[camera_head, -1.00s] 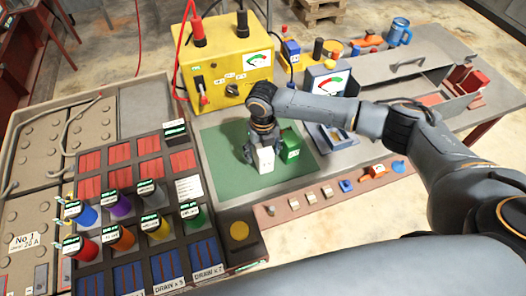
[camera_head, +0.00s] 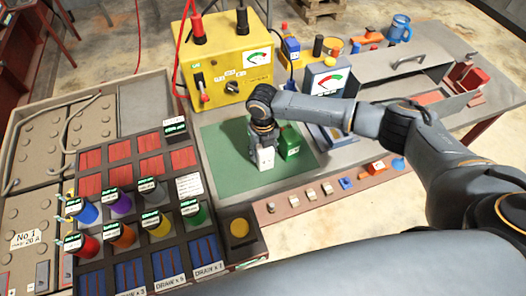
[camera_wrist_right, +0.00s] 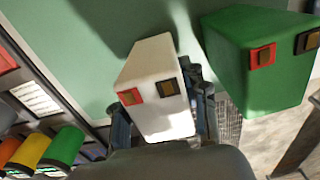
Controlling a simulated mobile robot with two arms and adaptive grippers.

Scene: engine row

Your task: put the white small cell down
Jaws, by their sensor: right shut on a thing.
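The white small cell (camera_head: 266,158) is a white block over the green mat (camera_head: 220,175) in the head view. In the right wrist view the white cell (camera_wrist_right: 157,92) shows a red and a dark terminal patch and sits between the fingers. My right gripper (camera_head: 262,140) is shut on it from above. Whether its bottom touches the mat I cannot tell. A green cell (camera_head: 289,142) stands right beside it on the mat; it also shows in the right wrist view (camera_wrist_right: 255,60), with a narrow gap between the two. My left gripper is not in view.
A yellow meter box (camera_head: 228,65) stands behind the mat. A rack (camera_head: 140,230) with several coloured cylinders is at left. A strip (camera_head: 320,195) with several small parts runs along the bench's front edge. The mat's left part is clear.

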